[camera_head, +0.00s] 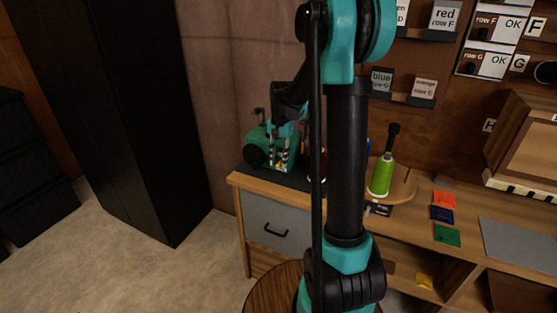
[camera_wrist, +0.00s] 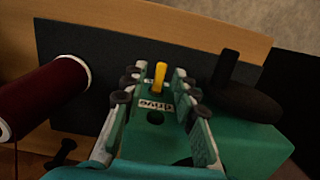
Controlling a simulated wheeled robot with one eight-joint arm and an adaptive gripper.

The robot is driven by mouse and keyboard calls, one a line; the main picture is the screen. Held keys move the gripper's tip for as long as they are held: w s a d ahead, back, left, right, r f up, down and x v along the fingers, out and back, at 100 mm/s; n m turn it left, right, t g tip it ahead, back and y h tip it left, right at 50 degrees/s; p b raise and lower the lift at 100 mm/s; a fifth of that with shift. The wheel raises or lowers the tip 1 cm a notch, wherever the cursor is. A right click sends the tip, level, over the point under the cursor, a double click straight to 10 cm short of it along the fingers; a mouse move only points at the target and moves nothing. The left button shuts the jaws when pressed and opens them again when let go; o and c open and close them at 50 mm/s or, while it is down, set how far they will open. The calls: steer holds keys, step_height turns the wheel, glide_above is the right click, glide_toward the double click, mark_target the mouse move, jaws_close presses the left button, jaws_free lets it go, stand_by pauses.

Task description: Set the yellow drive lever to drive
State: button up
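The yellow drive lever (camera_wrist: 159,76) is a short peg on top of a teal machine (camera_wrist: 245,148). A white label reading "drive" (camera_wrist: 155,104) lies just below it in the wrist view. My gripper (camera_wrist: 157,84) is open over the machine top, with one finger on each side of the lever. Gaps show between the lever and both fingers. In the head view, my gripper (camera_head: 280,160) reaches down over the teal machine (camera_head: 256,150) on the bench's left end; the lever is too small there to judge its position.
A dark red spool (camera_wrist: 45,95) lies left of the machine in the wrist view. A black crank handle (camera_wrist: 226,68) and disc (camera_wrist: 250,104) are on the right. A green thread cone (camera_head: 382,176) stands on the bench. A black cabinet (camera_head: 125,110) stands left.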

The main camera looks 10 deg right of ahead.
mark_target(280, 162)
step_height(280, 162, up, 12)
steer(key=w, duration=0.1)
steer(key=shift+d, duration=0.4)
stand_by(0.3)
steer(key=shift+f, duration=0.1)
steer(key=s+d+f+n+t, duration=0.1)
steer(key=s+f+n+t, duration=0.1)
steer(key=s+f, duration=0.6)
steer(key=s+d+f+n+t, duration=0.1)
steer(key=s+f+n+t, duration=0.2)
steer(key=s, duration=1.3)
step_height(280, 162, down, 5)
steer(key=shift+d+f+n+h, duration=0.1)
steer(key=shift+d+n+h, duration=0.25)
steer(key=shift+n, duration=0.75)
steer(key=shift+a, duration=0.15)
